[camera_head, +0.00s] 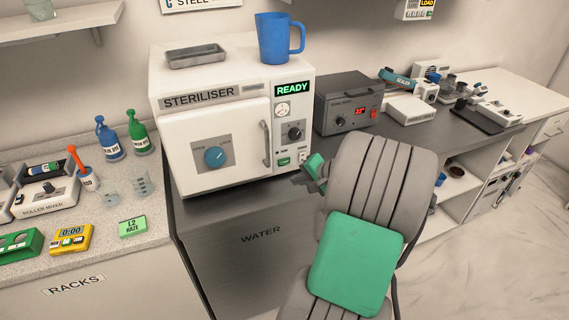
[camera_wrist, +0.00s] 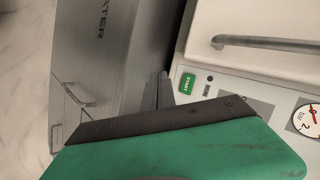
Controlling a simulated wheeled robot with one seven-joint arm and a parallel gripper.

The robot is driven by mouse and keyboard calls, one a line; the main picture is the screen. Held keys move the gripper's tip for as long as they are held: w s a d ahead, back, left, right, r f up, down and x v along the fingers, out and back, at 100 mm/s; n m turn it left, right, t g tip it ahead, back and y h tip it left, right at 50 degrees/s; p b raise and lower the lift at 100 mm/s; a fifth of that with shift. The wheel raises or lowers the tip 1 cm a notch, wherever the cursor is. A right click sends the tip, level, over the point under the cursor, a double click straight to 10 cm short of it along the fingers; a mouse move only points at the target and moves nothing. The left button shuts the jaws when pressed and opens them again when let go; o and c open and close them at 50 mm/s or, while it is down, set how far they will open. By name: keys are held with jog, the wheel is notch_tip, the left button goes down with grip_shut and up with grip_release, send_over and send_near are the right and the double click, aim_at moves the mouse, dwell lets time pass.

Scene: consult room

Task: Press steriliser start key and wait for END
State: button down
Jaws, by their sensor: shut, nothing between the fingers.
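The white steriliser (camera_head: 225,130) stands on the dark counter with its door shut and its display (camera_head: 292,89) reading READY. The green start key (camera_head: 284,161) is low on its right panel; it also shows, marked START, in the wrist view (camera_wrist: 187,83). The blue OPEN/LOCK knob (camera_head: 215,157) is on the door. My gripper (camera_wrist: 160,92) is shut and empty, its dark fingers beside the key in the wrist view. They appear apart from it, though contact is hard to judge. In the head view my arm partly hides the gripper, low and right of the key.
A blue mug (camera_head: 280,38) and a metal tray (camera_head: 196,56) sit on top of the steriliser. A grey box with a red display (camera_head: 347,104) stands to its right. Bottles, beakers and a roller mixer (camera_head: 48,192) are on the left counter. The door handle (camera_head: 266,143) juts out near the panel.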

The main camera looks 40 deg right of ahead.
send_near(280, 168)
jog(key=shift+w+a+f, duration=0.2)
jog(key=shift+w+f, duration=0.3)
jog(key=shift+f, duration=0.2)
jog(key=shift+w+a+f, duration=0.15)
jog(key=shift+w+f, duration=0.35)
jog(key=shift+f, duration=0.2)
jog(key=shift+w, duration=0.1)
dwell(0.8)
jog(key=shift+w+d, duration=0.1)
jog(key=shift+w, duration=0.2)
jog(key=shift+w+d, duration=0.1)
jog(key=shift+w, duration=0.25)
dwell(0.5)
jog(key=shift+s, duration=0.1)
jog(key=shift+s+a, duration=0.2)
jog(key=shift+s, duration=0.45)
jog(key=shift+s, duration=0.1)
jog(key=shift+s+a+p, duration=0.2)
jog(key=shift+s+a, duration=0.05)
jog(key=shift+s, duration=0.55)
jog(key=shift+s+a+p, duration=0.15)
jog(key=shift+s+a, duration=0.1)
jog(key=shift+s, duration=0.5)
jog(key=shift+s+a+p, duration=0.2)
jog(key=shift+s+a, duration=0.05)
jog(key=shift+s, duration=0.55)
